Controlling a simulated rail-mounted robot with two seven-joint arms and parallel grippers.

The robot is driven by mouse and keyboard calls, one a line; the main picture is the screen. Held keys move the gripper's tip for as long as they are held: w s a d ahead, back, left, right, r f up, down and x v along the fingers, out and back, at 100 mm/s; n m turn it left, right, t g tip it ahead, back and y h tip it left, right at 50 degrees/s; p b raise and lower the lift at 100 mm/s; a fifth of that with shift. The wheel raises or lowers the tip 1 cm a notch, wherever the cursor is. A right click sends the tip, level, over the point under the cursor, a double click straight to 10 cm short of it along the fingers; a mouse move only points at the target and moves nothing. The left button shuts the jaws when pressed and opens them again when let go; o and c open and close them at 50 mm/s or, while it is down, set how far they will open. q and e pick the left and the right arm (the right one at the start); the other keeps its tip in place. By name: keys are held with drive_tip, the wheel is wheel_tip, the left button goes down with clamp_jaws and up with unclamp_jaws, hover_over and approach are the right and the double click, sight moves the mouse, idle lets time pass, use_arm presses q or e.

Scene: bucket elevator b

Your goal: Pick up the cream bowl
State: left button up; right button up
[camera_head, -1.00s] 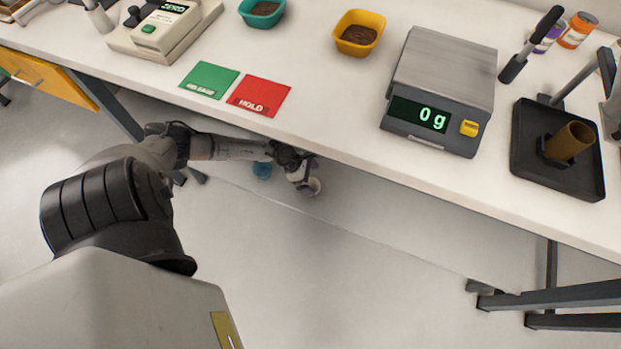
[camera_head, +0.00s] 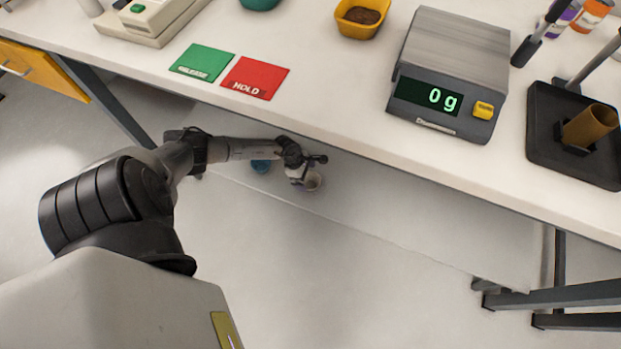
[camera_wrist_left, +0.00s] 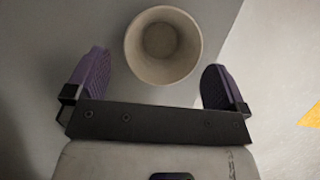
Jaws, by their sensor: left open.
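The cream bowl (camera_head: 315,182) stands on the lower shelf under the bench, partly hidden by my left gripper in the head view. It also shows in the left wrist view (camera_wrist_left: 163,47), seen from above with its round mouth open and empty. My left gripper (camera_head: 305,170) is open close to the bowl, under the bench's front edge. In the left wrist view my left gripper (camera_wrist_left: 156,68) has its two purple-padded fingers apart, one on each side of the bowl's near part, with gaps visible. The bowl is not gripped. My right gripper is out of view.
The bench top (camera_head: 340,95) overhangs the arm. On it are a green mat (camera_head: 202,62), a red mat (camera_head: 255,78), a scale (camera_head: 450,70) reading 0 g and a yellow bowl (camera_head: 360,20).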

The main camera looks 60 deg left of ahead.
sight(313, 186)
use_arm(q)
drive_tip(key=b+x, duration=0.3)
drive_tip(key=x, duration=0.2)
drive_tip(key=shift+d+f+b, duration=0.15)
drive_tip(key=shift+b, duration=0.2)
drive_tip(key=shift+c, duration=0.4)
drive_tip(key=shift+c, duration=0.6)
drive_tip(key=c, duration=0.7)
drive_tip(key=shift+o, duration=0.2)
